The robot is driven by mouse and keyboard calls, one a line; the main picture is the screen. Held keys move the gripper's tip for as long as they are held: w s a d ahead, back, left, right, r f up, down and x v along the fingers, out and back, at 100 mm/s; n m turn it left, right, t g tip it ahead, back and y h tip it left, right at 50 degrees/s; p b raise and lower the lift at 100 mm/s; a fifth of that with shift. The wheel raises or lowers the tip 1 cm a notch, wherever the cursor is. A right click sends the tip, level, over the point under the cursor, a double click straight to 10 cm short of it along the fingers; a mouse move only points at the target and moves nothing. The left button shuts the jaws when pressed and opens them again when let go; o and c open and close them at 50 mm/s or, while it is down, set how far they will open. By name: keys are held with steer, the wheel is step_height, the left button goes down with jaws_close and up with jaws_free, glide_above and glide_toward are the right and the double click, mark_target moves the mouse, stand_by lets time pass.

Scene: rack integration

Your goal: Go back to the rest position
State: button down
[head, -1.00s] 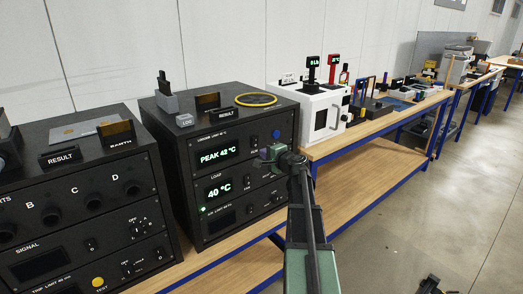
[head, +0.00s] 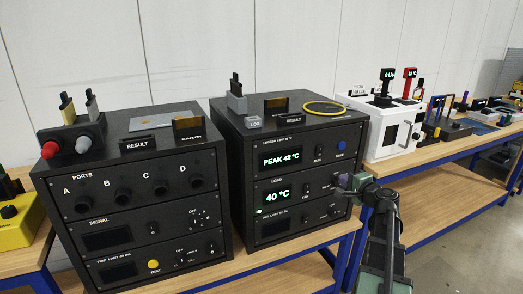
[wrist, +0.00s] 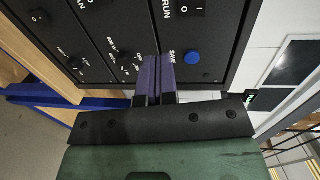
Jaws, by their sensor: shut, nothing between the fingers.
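My gripper (head: 345,182) is in front of the right side of the black rack unit with the "PEAK 42 °C" and "40 °C" displays (head: 280,157). In the wrist view its two purple fingers (wrist: 159,75) are together with nothing between them. They point at the panel near the blue SAVE button (wrist: 193,57). That button also shows in the head view (head: 342,145), above the gripper. I cannot tell the exact gap between the fingertips and the panel.
A second black unit with ports A to D (head: 125,195) stands to the left. A white box (head: 395,125) stands to the right on the bench. A yellow device (head: 20,225) is at the far left. Open floor (head: 455,235) lies at the lower right.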

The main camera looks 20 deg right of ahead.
steer(key=s+a+f+n+g+y+p, duration=0.1)
steer(key=s+a+f+n+g, duration=0.15)
steer(key=a, duration=0.35)
steer(key=s+a+f+n+g+y, duration=0.1)
steer(key=a+f+n+g, duration=0.3)
steer(key=a, duration=0.2)
steer(key=s+a+f+n+g+y+p, duration=0.1)
steer(key=s+a+f+n+g, duration=0.2)
steer(key=a, duration=0.4)
steer(key=s+a+n+g+h+p, duration=0.1)
steer(key=s+a+n+g+p, duration=0.1)
steer(key=a, duration=0.9)
steer(key=s+a+n+g+h+p, duration=0.1)
steer(key=a+n+g, duration=0.4)
steer(key=a, duration=0.6)
steer(key=shift+s+a+r+n+h+p, duration=0.2)
steer(key=shift+s+a+n+h+p, duration=0.25)
steer(key=shift+s+n, duration=0.5)
steer(key=c, duration=1.8)
jaws_free()
steer(key=shift+s+d, duration=0.1)
